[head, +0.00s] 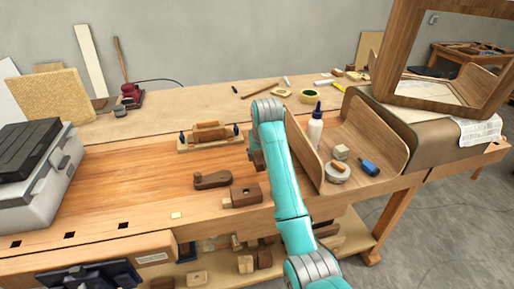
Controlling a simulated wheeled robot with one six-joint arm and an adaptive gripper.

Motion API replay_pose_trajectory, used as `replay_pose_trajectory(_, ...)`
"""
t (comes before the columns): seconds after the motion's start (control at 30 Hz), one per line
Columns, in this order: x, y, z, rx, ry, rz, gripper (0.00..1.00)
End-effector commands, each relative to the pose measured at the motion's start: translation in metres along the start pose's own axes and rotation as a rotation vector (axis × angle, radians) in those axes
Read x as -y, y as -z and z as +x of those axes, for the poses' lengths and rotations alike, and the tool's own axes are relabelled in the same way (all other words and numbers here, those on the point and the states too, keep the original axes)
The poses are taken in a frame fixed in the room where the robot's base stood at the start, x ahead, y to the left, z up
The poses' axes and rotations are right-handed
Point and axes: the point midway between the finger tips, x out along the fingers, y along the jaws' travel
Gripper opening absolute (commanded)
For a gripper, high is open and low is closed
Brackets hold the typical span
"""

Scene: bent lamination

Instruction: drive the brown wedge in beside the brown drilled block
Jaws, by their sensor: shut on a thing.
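The brown drilled block (246,195) sits on the bench near its front edge, with a dark hole in its top. A dark brown piece with a rounded end (212,180) lies on the bench just behind and left of it. My gripper (257,159) is mostly hidden beside my teal arm. It is shut on a small brown wooden piece at the arm's left side, behind the drilled block. I cannot tell for sure whether this piece is the brown wedge, nor whether it touches the bench.
A wooden fixture with blue ends (209,136) stands farther back. Right of my arm, a curved wooden lamination (378,135) stands near a white bottle (315,128), a round tin (337,173) and a blue tool (369,167).

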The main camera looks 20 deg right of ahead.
Motion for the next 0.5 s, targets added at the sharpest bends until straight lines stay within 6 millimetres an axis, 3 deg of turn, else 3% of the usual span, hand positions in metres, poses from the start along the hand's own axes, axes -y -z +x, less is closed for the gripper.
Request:
replay_pose_trajectory(0.2, 0.000, -0.025, 0.026, -0.002, -0.001, 0.002, 0.00)
replay_pose_trajectory(0.5, 0.000, -0.032, 0.036, -0.001, -0.001, 0.003, 0.00)
